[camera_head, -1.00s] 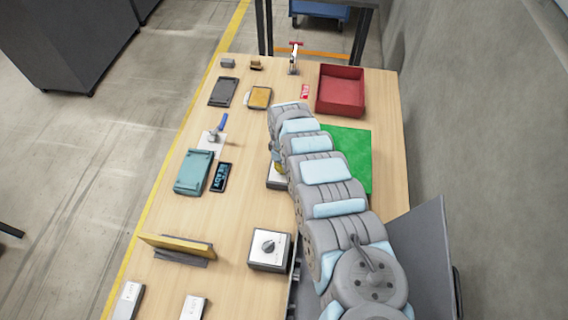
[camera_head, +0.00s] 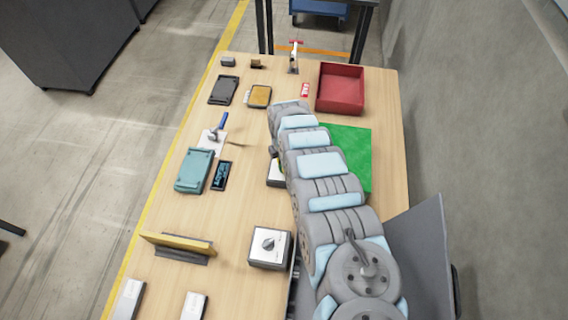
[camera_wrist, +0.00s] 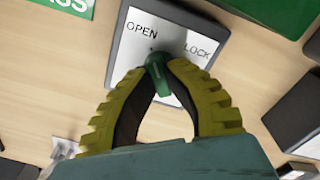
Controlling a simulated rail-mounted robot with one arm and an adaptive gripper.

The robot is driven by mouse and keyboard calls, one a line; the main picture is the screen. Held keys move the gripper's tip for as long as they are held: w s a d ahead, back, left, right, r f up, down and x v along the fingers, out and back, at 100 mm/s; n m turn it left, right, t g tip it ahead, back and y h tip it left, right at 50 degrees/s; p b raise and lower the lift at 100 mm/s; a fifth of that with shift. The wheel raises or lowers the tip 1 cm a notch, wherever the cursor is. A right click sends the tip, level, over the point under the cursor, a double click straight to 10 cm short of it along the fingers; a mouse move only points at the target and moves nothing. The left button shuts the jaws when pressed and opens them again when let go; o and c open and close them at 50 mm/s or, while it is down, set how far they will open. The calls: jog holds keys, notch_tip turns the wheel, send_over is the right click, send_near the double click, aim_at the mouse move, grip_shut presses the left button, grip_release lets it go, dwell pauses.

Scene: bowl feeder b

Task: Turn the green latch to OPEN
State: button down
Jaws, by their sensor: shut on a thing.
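The green latch (camera_wrist: 157,70) is a short lever on a grey plate (camera_wrist: 138,22) lettered OPEN at the left and LOCK at the right in the wrist view. My gripper (camera_wrist: 160,72) has its two yellow-green fingers shut on the latch, one at each side. The lever's round end lies near the plate's middle, below and between the two words; its other end points down between the fingers. In the head view the latch box (camera_head: 275,173) shows only in part, because my arm hides the rest.
A green mat (camera_head: 352,150) lies right of my arm, and a red bin (camera_head: 341,88) stands behind it. A dial box (camera_head: 270,246) is nearer. A teal case (camera_head: 194,171) and a dark display (camera_head: 221,176) lie to the left.

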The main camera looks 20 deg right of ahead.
jog(key=shift+n, duration=0.9)
jog(key=c, duration=1.1)
grip_release()
jog(key=shift+r, duration=0.15)
jog(key=shift+r, duration=1.65)
notch_tip(320, 180, up, 8)
jog(key=shift+r, duration=0.2)
